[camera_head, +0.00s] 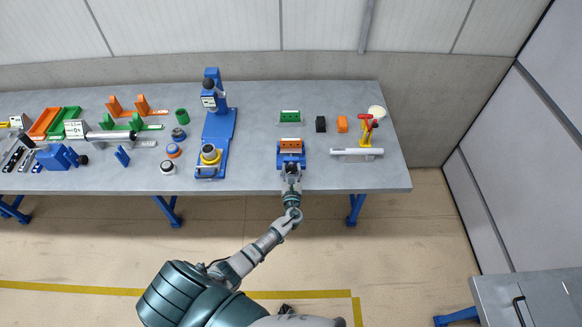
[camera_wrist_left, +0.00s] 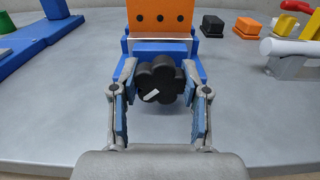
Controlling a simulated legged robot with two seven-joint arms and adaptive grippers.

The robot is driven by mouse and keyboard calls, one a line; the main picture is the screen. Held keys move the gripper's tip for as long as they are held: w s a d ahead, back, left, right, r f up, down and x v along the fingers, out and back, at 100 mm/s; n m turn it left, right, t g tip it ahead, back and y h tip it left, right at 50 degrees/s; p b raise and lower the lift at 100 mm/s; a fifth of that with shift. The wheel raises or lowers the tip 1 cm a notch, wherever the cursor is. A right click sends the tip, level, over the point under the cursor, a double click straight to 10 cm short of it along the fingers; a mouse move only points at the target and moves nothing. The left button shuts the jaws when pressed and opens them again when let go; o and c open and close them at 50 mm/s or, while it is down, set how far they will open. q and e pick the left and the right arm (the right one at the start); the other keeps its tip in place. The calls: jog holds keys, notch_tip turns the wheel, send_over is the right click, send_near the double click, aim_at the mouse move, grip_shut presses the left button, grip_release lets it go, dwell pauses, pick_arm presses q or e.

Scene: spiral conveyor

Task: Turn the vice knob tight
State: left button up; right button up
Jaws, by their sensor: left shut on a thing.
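The blue vice (camera_head: 291,161) stands near the front edge of the grey table, with an orange block (camera_head: 291,144) at its top. In the left wrist view the vice (camera_wrist_left: 197,70) has a black lobed knob (camera_wrist_left: 160,80) with a small white mark, facing my wrist. The orange block with dark holes (camera_wrist_left: 160,15) shows above it. My left gripper (camera_head: 291,172) is at the front of the vice. In the left wrist view its two fingers (camera_wrist_left: 160,92) are on either side of the knob, shut on it. My right gripper does not show.
A green block (camera_head: 290,116) lies behind the vice. A black block (camera_head: 320,124) and an orange block (camera_head: 342,124) lie to the right, beside a red and yellow toggle clamp (camera_head: 366,130) with a grey tube. A tall blue stand (camera_head: 214,130) is to the left.

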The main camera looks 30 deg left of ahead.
pick_arm(q)
jog(key=m+p, duration=0.2)
jog(key=m, duration=0.1)
jog(key=shift+s+d+f+m, duration=0.15)
jog(key=shift+f+m, duration=0.15)
jog(key=shift+f+m+p, duration=0.15)
jog(key=shift+m+p, duration=0.55)
jog(key=shift+m, duration=0.8)
jog(key=o, duration=1.1)
jog(key=shift+o, duration=0.2)
